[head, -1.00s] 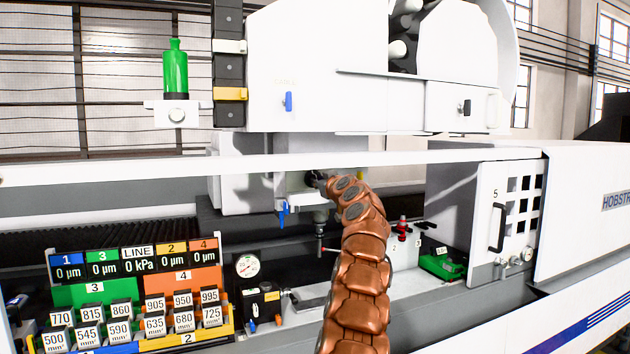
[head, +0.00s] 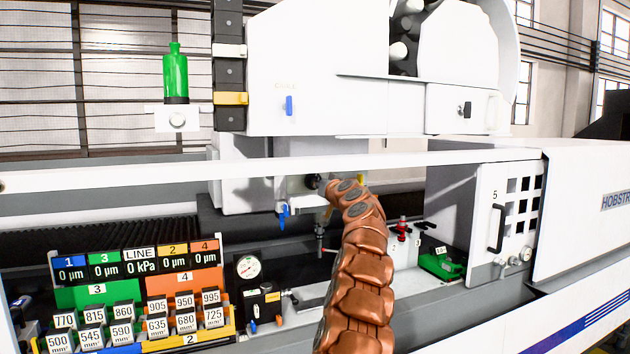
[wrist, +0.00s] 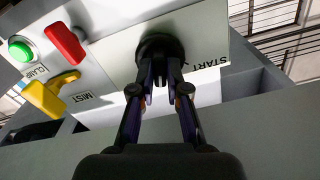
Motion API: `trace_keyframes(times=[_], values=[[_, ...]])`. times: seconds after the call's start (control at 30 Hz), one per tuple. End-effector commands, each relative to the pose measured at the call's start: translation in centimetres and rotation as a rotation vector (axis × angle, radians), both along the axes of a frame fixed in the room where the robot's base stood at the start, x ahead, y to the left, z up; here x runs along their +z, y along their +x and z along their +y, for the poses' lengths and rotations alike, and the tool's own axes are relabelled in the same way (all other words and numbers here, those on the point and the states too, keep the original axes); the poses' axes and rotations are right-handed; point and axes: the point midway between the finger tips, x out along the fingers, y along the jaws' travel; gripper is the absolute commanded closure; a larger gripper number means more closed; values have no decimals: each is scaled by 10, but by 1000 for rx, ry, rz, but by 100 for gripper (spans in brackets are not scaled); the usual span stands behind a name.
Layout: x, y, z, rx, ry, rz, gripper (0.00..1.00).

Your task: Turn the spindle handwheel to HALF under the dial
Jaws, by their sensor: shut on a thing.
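The spindle handwheel (wrist: 160,48) is a dark round knob on a white panel in the wrist view. My gripper (wrist: 161,82) is shut on its near side, one finger at each side. START is printed on the panel to the right of the wheel; I cannot read a HALF mark. In the head view the wheel (head: 311,181) shows as a dark spot on the machine's front, with my gripper (head: 323,183) at it, partly hidden by my arm. A round white dial (head: 248,267) sits lower left.
Beside the wheel in the wrist view are a red lever (wrist: 66,43), a green button (wrist: 20,48) and a yellow lever (wrist: 45,98) by the MIST label. A blue lever (head: 283,214) hangs below left of the wheel. A white rail (head: 120,177) crosses in front.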

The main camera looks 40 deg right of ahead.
Motion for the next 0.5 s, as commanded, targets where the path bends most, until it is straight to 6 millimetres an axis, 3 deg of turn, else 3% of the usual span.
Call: trace_keyframes(times=[0.2, 0.5], values=[[7, 1, 3, 3, 101, -44, 100], [7, 0, 3, 2, 107, -47, 100]])
